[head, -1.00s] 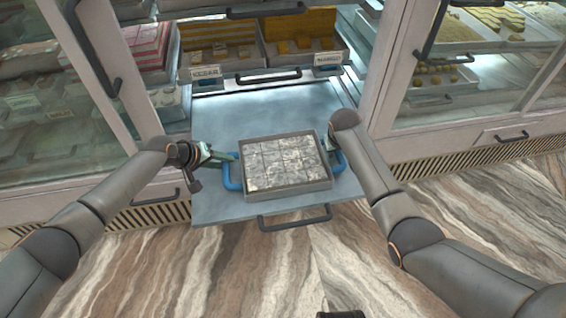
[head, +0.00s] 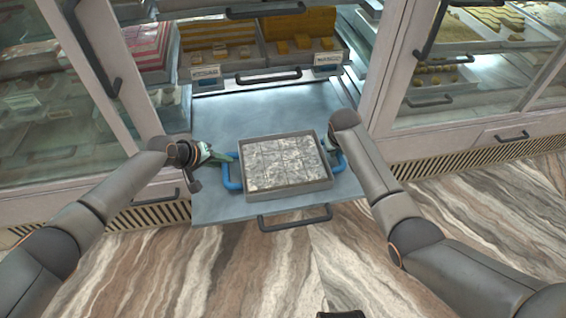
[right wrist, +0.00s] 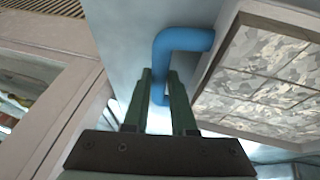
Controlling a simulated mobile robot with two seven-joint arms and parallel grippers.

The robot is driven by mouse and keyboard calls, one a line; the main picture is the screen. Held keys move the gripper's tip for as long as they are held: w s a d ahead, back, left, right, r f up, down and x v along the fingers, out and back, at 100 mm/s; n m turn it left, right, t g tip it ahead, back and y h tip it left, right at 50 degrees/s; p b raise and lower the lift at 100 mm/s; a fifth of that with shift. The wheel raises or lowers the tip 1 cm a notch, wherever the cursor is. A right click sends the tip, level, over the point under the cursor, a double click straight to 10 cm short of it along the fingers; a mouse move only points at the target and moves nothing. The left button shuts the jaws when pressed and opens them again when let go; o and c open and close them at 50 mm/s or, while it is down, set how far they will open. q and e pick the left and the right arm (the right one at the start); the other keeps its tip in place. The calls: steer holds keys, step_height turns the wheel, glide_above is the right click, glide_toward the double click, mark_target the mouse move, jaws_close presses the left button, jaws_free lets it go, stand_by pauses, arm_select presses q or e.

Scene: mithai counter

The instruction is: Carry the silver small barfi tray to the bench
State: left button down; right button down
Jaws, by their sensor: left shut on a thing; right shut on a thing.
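The small barfi tray (head: 252,197) is grey with blue side handles and holds silver-topped squares. It is over the pulled-out shelf (head: 220,209) of the display counter; I cannot tell whether it touches the shelf. My left gripper (head: 234,157) is shut on its left blue handle (head: 229,176). My right gripper (head: 328,151) is at the right blue handle (head: 341,163), mostly hidden by its own wrist in the head view. In the right wrist view the right gripper's green fingers (right wrist: 163,88) are shut on that blue handle (right wrist: 182,40).
Behind the shelf, trays of sweets (head: 303,46) with price tags sit inside the counter. Glass doors stand on both sides, the left one (head: 65,110) and the right one (head: 460,100). The shelf's dark front handle (head: 295,220) sticks out. The marbled floor in front is clear.

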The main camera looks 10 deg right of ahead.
arm_select(q)
steer(key=shift+r, duration=0.1)
arm_select(e)
steer(key=shift+r, duration=0.1)
stand_by(0.7)
